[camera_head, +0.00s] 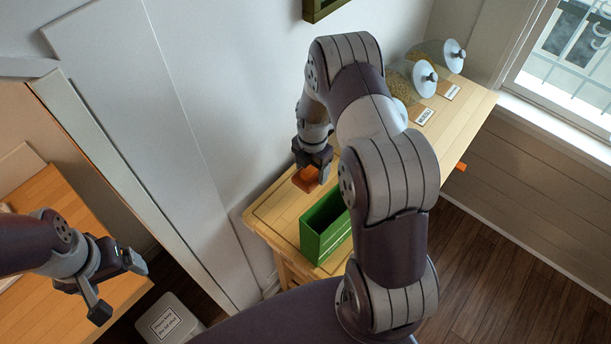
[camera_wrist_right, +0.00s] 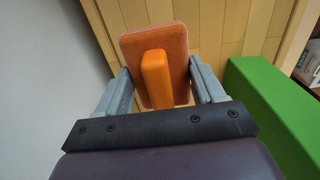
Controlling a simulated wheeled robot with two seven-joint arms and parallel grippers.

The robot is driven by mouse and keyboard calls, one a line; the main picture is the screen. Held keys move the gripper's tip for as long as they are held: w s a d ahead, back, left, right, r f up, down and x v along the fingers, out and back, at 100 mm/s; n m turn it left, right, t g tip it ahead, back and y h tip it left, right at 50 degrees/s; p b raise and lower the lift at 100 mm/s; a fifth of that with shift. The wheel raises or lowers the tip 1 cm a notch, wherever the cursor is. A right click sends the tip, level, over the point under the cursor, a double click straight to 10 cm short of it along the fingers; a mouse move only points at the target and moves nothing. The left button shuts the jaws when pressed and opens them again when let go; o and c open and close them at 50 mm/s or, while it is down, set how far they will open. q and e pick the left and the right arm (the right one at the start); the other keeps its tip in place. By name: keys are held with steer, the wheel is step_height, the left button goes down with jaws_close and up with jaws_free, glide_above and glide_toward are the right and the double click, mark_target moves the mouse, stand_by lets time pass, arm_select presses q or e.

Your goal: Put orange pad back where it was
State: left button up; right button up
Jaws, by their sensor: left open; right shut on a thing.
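The orange pad (camera_head: 306,178) is held by my right gripper (camera_head: 312,166) at the left end of the wooden table, near the wall. In the right wrist view, the pad (camera_wrist_right: 177,42) shows a flat face with a raised orange grip (camera_wrist_right: 156,78) between the two fingers of my right gripper (camera_wrist_right: 157,90). I cannot tell whether the pad touches the tabletop. My left gripper (camera_head: 119,279) is open and empty at the lower left, away from the pad.
A green open box (camera_head: 325,235) stands on the wooden table (camera_head: 275,210), right beside the pad. A white lidded bin (camera_head: 168,321) is on the floor below.

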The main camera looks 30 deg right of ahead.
steer(key=shift+a+f+p, duration=0.3)
steer(key=shift+a+f, duration=0.55)
steer(key=shift+a, duration=0.15)
steer(key=f, duration=0.2)
steer(key=f+p, duration=0.1)
steer(key=shift+s+f+p, duration=0.2)
steer(key=shift+f+p, duration=0.1)
steer(key=shift+f, duration=0.05)
steer(key=shift+d+f, duration=0.1)
steer(key=shift+d, duration=0.05)
steer(key=o, duration=1)
steer(key=shift+w+f, duration=0.1)
arm_select(q)
steer(key=shift+w+a+r, duration=0.1)
steer(key=shift+w+r, duration=0.15)
steer(key=shift+r, duration=0.35)
steer(key=shift+w+a+r, duration=0.1)
steer(key=shift+w+r, duration=0.1)
steer(key=shift+r, duration=0.4)
steer(key=shift+d, duration=0.1)
